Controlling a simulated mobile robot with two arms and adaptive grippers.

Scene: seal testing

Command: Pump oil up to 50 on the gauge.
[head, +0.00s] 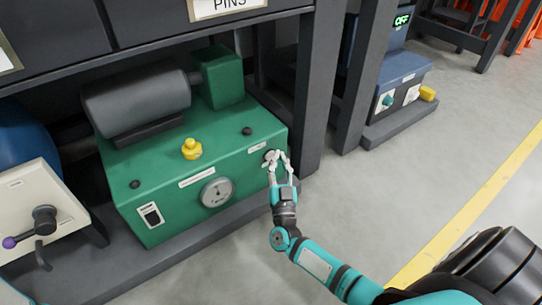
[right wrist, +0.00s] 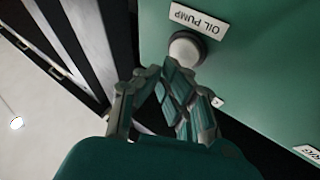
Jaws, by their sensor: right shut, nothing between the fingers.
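The green oil unit (head: 215,140) stands on the lower shelf of a dark rack. Its round gauge (head: 217,192) is on the front face; the reading is too small to tell. A label in the right wrist view reads OIL PUMP (right wrist: 195,20), and a pale round button (right wrist: 186,48) sits beside it. My right gripper (head: 277,158) is at the right end of the front face and hides most of the button in the head view. In the right wrist view its shut fingertips (right wrist: 170,72) are at the button, touching or very close; I cannot tell which. My left gripper is not in view.
A rocker switch (head: 151,215) is at the left of the front face. A cream box with a lever (head: 45,213) stands at the left. A rack post (head: 318,80) rises right of the unit. The floor (head: 400,180) to the right is clear.

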